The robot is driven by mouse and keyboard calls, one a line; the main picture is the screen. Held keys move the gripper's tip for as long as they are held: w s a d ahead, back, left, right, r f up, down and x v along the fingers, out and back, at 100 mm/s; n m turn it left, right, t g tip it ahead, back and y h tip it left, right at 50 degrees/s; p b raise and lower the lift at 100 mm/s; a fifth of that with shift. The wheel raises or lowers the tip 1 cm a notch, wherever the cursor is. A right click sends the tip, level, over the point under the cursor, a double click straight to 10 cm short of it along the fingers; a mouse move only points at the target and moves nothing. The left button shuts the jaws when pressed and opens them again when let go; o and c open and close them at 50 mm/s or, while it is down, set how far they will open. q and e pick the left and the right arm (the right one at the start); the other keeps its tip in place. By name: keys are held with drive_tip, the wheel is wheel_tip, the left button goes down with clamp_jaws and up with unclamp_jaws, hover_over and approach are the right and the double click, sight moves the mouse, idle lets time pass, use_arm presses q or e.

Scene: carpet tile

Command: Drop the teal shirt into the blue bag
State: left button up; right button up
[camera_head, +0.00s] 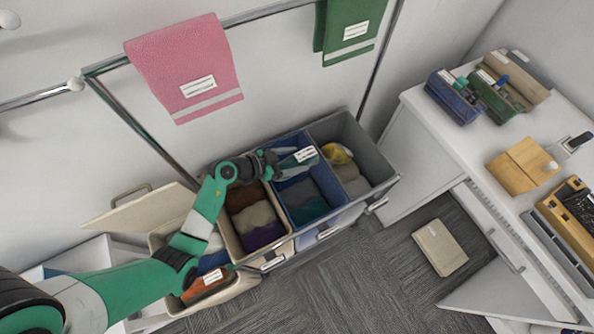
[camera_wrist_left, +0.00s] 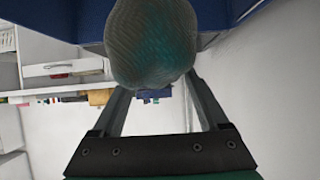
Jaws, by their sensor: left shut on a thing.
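The teal shirt (camera_head: 290,165) is a small bundle at the tips of my left gripper (camera_head: 270,162), above the blue bag. In the left wrist view, the shirt (camera_wrist_left: 152,42) is a rounded grey-teal lump at the ends of my left gripper's fingers (camera_wrist_left: 155,85). The blue bag (camera_head: 278,205) is an open compartment with a white label, and dark and teal clothes lie in it. Its blue wall (camera_wrist_left: 235,12) shows in the left wrist view. From these views I cannot tell whether the shirt touches the clothes below. My right gripper is not in view.
A grey bag (camera_head: 377,163) with yellow and grey clothes is right of the blue one; a beige bag (camera_head: 238,243) is left of it. A lidded bin (camera_head: 240,286) stands farther left. Pink (camera_head: 185,65) and green (camera_head: 347,22) towels hang behind. A beige book (camera_head: 440,247) lies on the carpet.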

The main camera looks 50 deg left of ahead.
use_arm(q)
drive_tip(key=o, duration=1.4)
drive_tip(key=shift+f, duration=0.1)
drive_tip(key=p+v, duration=0.4)
drive_tip(key=v, duration=0.7)
drive_tip(key=shift+s+p, duration=0.25)
drive_tip(key=shift+p, duration=0.15)
